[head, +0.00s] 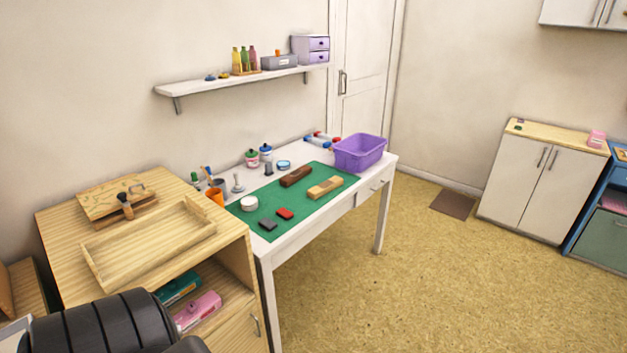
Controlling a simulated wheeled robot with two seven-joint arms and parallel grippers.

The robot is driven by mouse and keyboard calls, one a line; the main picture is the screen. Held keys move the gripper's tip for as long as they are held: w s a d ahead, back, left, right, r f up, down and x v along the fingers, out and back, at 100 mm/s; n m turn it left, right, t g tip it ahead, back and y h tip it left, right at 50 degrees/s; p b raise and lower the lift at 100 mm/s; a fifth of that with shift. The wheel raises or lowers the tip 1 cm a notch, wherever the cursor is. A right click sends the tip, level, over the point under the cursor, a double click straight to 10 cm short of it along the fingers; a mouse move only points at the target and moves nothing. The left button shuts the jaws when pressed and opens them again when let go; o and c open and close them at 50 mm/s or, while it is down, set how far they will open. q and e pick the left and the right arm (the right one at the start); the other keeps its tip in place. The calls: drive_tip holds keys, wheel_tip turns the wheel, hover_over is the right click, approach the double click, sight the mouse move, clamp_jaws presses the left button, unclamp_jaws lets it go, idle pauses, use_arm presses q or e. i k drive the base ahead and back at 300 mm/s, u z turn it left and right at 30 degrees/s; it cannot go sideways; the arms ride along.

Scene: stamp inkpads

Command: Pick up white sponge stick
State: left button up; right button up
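A small white upright piece with a thin stem and a wider base (238,185) stands on the white table (330,205), by the left end of the green mat (325,206). It looks like the white sponge stick, but it is too small to be sure. Neither of my grippers is in view.
A wooden cabinet (60,225) with an empty tray (93,263) adjoins the table's left end. Red and dark inkpads, a round white tin (249,203), two blocks and a purple basket (360,152) are on the table. The floor in front is clear.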

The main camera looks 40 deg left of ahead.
sight(237, 186)
drive_tip(key=z, duration=0.25)
drive_tip(key=i, duration=3.3)
drive_tip(key=u, duration=4.25)
